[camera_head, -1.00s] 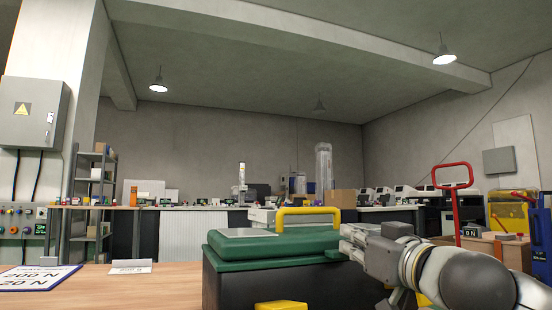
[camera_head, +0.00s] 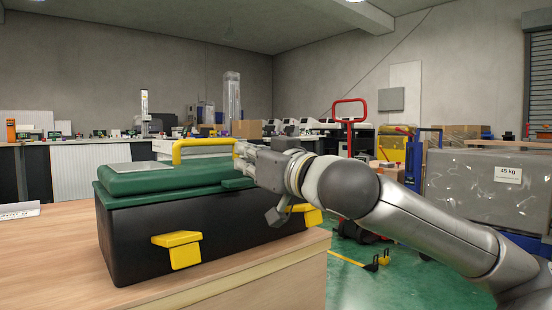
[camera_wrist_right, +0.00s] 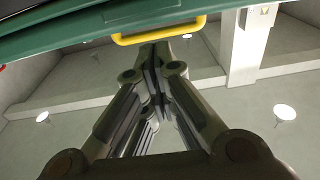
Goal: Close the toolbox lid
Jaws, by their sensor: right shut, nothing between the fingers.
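The toolbox (camera_head: 200,225) is a black box with a green lid (camera_head: 150,183), on the wooden table. The lid lies flat over the body, with no clear gap at the front edge. A yellow handle (camera_head: 205,143) stands up on top. Two yellow latches (camera_head: 178,250) (camera_head: 308,213) are on the front. My right gripper (camera_head: 240,152) is shut and empty at the lid's right end, beside the handle; I cannot tell whether it touches the lid. In the right wrist view its shut fingers (camera_wrist_right: 155,58) point towards the handle (camera_wrist_right: 158,33) and green lid (camera_wrist_right: 95,35). My left gripper is out of view.
The wooden table (camera_head: 60,260) has bare room left of the toolbox; its right edge is close to the box. Beyond are green floor, a red-handled cart (camera_head: 350,115) and a grey wrapped load (camera_head: 490,190). A workbench with machines (camera_head: 95,160) stands behind.

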